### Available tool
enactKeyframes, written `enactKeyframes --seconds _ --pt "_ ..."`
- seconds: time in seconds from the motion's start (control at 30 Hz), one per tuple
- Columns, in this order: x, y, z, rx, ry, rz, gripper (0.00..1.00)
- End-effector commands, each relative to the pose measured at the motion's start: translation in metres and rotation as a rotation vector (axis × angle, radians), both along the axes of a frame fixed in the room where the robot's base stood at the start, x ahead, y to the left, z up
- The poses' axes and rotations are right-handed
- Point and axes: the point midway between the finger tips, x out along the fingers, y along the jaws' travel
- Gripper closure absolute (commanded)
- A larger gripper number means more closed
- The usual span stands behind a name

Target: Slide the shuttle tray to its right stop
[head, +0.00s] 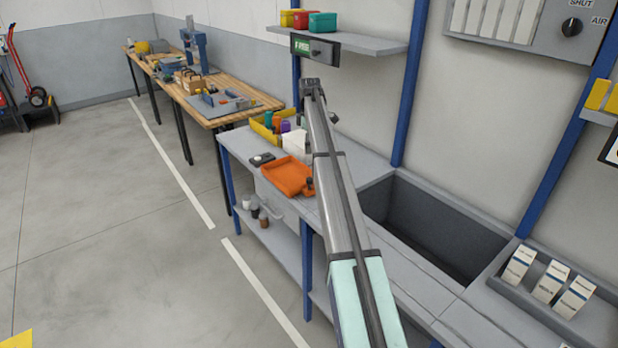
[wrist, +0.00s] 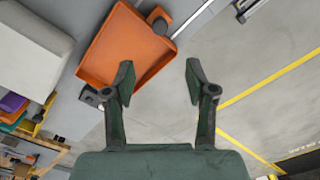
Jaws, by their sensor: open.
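The orange shuttle tray (head: 287,176) sits on the grey bench, left of my arm in the head view. It is shallow, with raised rims and nothing visible inside. In the wrist view the tray (wrist: 128,45) lies tilted across the upper left, beyond my fingers. A dark round knob on an orange block (wrist: 160,20) is at its upper right edge; a dark knob (head: 309,183) also shows at the tray's right side in the head view. My gripper (wrist: 160,76) is open and empty, apart from the knob. The head view does not show the gripper clearly.
A yellow bin (head: 262,132) of coloured items, a white block (head: 294,143) and a small dark box (head: 262,159) stand behind the tray. A deep recess (head: 432,228) lies to its right. White cartons (head: 548,281) stand further right. A shelf (head: 350,42) overhangs the bench.

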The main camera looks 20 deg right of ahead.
Motion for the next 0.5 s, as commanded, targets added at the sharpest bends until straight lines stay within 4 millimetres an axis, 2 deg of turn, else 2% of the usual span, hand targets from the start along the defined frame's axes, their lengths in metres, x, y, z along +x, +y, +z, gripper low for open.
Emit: enactKeyframes --seconds 0.5 --pt "-0.001 0.001 -0.099 0.0 0.002 -0.001 0.44"
